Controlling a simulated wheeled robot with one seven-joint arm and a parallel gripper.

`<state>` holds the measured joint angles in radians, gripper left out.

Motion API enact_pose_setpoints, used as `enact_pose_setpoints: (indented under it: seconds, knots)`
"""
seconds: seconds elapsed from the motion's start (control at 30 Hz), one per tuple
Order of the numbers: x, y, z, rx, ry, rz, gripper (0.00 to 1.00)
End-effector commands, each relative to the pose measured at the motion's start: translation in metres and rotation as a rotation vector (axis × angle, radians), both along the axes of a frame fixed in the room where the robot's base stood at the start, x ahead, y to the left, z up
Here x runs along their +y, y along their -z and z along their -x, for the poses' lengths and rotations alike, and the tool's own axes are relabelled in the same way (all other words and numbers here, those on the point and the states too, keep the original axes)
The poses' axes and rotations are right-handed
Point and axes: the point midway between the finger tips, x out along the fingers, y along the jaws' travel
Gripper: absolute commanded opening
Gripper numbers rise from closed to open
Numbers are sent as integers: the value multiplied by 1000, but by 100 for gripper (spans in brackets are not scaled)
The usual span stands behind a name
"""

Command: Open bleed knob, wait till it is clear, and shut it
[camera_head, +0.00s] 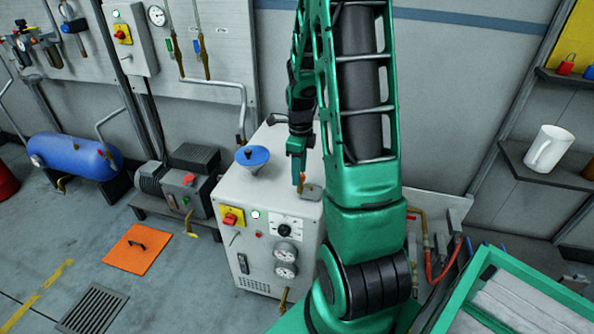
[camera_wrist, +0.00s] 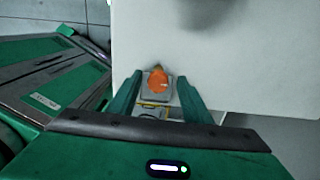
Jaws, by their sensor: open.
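A small orange knob (camera_wrist: 157,81), which I take for the bleed knob, stands on a grey block on top of the white cabinet. It also shows in the head view (camera_head: 301,179), just below my gripper. My gripper (camera_head: 299,170) points down over the cabinet's top. In the wrist view my gripper (camera_wrist: 158,92) is open, with one green finger on each side of the knob's line. The knob appears between or just beyond the fingertips; I see no clear contact. Whether anything flows from the bleed cannot be seen.
The white cabinet (camera_head: 262,200) carries a blue funnel-like cap (camera_head: 252,157), a red knob on yellow (camera_head: 231,216) and gauges (camera_head: 286,260). A pump (camera_head: 184,188) and a blue tank (camera_head: 76,157) stand left. A white mug (camera_head: 548,148) is on the right shelf.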

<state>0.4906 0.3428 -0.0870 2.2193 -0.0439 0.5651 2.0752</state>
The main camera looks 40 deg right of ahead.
Motion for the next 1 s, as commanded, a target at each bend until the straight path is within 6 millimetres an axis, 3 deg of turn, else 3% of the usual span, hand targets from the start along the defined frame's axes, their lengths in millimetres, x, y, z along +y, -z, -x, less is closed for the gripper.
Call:
enact_pose_setpoints:
  seconds: [0.17, 0.63, 0.8, 1.0]
  knots:
    - [0, -11, 0, -2, 0, 1, 45]
    - [0, -91, -3, -4, -1, 2, 45]
    - [0, -105, -3, -1, -1, 0, 45]
    - [0, -108, -3, 0, 0, 1, 45]
